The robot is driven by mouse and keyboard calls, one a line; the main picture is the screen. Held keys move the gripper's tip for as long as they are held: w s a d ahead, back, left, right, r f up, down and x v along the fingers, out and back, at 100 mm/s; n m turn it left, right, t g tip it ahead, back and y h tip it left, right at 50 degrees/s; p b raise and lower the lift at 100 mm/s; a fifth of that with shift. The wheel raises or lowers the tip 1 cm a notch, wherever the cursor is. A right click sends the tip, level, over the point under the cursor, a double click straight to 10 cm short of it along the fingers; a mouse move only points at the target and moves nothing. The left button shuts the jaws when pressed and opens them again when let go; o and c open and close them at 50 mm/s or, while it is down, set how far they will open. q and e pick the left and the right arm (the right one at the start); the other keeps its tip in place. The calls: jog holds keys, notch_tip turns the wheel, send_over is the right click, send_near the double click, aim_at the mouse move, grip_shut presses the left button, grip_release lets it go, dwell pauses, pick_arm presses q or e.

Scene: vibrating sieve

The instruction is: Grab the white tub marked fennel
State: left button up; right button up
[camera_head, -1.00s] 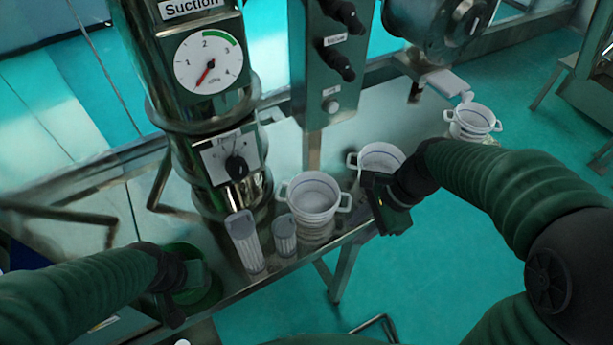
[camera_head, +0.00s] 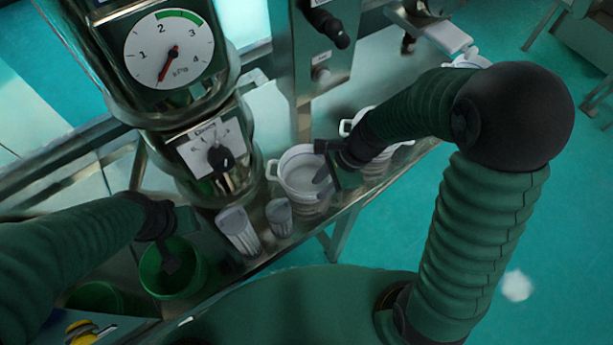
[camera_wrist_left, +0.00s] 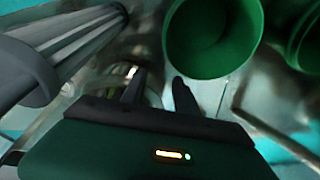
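A white two-handled tub (camera_head: 289,185) stands on the metal bench in the head view. A second white tub (camera_head: 347,127) is partly hidden behind my right arm, and a third (camera_head: 468,61) is at the far right. I cannot read fennel on any of them. My right gripper (camera_head: 320,160) is at the right rim of the nearest tub, its fingers apart; one seems to reach over the opening. Contact is unclear. My left gripper (camera_head: 171,250) is over a green bucket (camera_head: 190,285); the left wrist view shows its fingers (camera_wrist_left: 157,90) apart and empty.
Two ribbed clear-and-grey cylinders, a taller one (camera_head: 238,230) and a shorter one (camera_head: 279,217), stand left of the nearest tub. A steel column with a gauge (camera_head: 168,50) rises behind them. Another green container (camera_head: 95,297) is at lower left. The bench's front edge is close.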

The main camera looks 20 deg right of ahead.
aim_at(314, 193)
jog(key=x, duration=0.5)
jog(key=shift+w+d+f, duration=0.2)
jog(key=shift+w+d, duration=0.05)
jog(key=shift+d, duration=0.1)
jog(key=shift+s+a, duration=0.1)
jog(key=shift+f, duration=0.1)
grip_shut()
dwell(0.8)
